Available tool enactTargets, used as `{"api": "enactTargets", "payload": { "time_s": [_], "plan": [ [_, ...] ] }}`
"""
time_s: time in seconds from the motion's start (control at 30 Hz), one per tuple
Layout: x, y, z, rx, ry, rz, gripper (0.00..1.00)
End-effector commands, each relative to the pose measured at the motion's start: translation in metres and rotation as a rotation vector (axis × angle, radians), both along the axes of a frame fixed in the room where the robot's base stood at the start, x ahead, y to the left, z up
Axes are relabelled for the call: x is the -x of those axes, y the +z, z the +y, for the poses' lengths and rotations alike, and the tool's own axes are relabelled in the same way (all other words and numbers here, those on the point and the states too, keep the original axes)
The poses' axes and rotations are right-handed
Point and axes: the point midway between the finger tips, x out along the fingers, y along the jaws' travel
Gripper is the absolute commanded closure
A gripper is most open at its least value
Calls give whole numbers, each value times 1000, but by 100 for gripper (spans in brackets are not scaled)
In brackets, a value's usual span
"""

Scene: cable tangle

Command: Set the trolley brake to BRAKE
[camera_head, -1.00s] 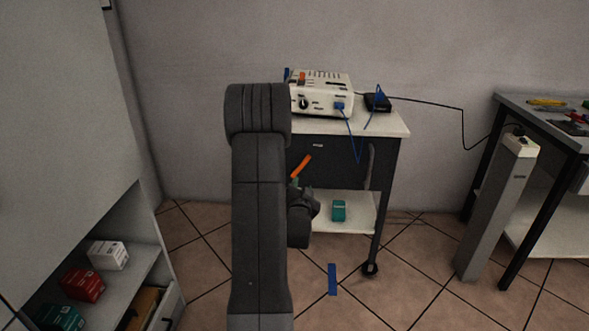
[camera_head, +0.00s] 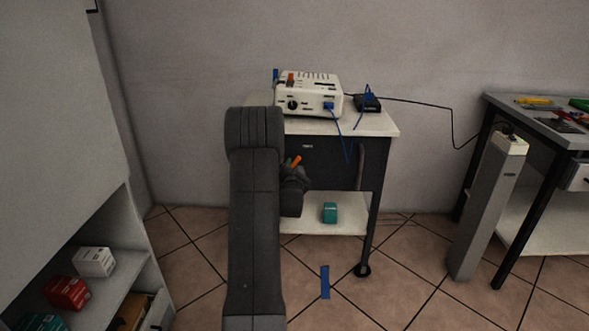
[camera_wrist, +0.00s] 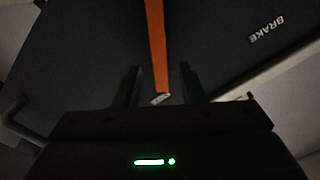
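The trolley (camera_head: 372,124) stands against the wall, with a dark front panel and white top and shelf. An orange brake lever (camera_head: 296,161) shows on its front, its lower part hidden behind my gripper in the head view. In the wrist view the lever (camera_wrist: 156,45) runs down from the top edge, its end between my fingertips. A white BRAKE label (camera_wrist: 267,28) is on the dark panel to the right of the lever. My gripper (camera_wrist: 158,78) is open, with a visible gap on each side of the lever.
A white device (camera_head: 312,94) and a small black box (camera_head: 367,103) with blue cables sit on the trolley. A teal box (camera_head: 330,213) is on its lower shelf. A grey post (camera_head: 485,210) and workbench (camera_head: 545,125) stand right; a shelf unit (camera_head: 130,230) stands left.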

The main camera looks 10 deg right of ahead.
Motion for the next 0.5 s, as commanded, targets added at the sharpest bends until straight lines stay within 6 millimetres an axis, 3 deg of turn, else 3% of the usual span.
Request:
{"api": "enactTargets", "payload": {
  "time_s": [0.4, 0.5],
  "plan": [
    [-8, 0, -2, 0, 0, 0, 64],
    [-8, 0, -2, 0, 0, 0, 81]
  ]
}}
